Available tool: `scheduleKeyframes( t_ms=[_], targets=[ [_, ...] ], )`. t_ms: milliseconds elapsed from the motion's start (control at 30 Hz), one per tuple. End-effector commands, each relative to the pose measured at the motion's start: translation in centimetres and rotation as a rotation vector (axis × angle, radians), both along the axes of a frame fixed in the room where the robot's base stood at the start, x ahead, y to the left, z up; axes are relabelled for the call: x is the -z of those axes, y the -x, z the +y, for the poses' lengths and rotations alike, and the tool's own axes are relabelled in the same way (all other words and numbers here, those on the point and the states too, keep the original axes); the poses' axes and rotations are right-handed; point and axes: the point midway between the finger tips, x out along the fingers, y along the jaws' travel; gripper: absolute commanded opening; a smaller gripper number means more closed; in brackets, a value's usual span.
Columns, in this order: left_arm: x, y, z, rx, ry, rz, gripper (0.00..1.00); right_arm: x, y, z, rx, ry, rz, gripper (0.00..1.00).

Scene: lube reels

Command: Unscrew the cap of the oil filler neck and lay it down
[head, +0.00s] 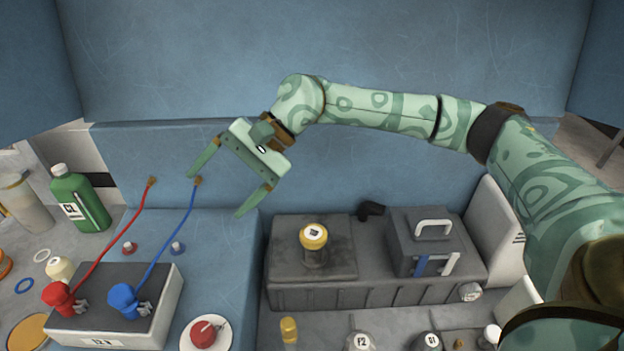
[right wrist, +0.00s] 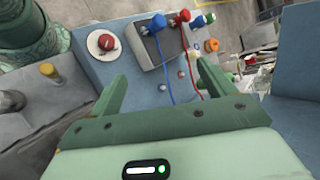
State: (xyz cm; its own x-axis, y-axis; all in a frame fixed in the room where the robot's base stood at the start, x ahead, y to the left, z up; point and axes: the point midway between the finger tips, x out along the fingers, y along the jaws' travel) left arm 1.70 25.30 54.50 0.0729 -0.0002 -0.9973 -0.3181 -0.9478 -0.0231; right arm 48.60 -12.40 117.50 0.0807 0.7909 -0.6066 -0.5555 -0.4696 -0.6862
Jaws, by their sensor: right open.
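The yellow cap (head: 313,236), with a white label on top, sits on the short dark oil filler neck (head: 315,258). The neck stands upright on the dark grey block (head: 286,262). My right gripper (head: 214,193) is open and empty, above and to the left of the cap, well apart from it. Its spread fingers also show in the right wrist view (right wrist: 155,85), with the blue surface beyond them. A yellow-topped thing (right wrist: 50,71) shows at the left there; I cannot tell whether it is the filler cap. My left gripper is not in view.
A grey case with a white handle (head: 433,228) stands right of the neck. A battery (head: 160,308) with red and blue clamps and upright leads stands at the left. A red knob on a white disc (head: 222,340) lies in front.

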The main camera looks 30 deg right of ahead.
Motion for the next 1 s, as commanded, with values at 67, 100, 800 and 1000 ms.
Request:
scheduleKeyframes(
  t_ms=[67,100,800,1000],
  targets=[
    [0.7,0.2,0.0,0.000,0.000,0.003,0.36,3.0,0.9,-4.0,-0.041,0.273,0.022,0.82],
    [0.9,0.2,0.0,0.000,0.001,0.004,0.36,3.9,1.2,-6.2,-0.039,0.401,0.040,0.82],
    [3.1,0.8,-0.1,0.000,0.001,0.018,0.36,11.8,2.1,-16.2,0.123,0.909,0.161,0.82],
    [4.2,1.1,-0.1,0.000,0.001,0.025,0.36,16.4,2.1,-16.1,0.123,0.909,0.159,0.82]
  ],
)
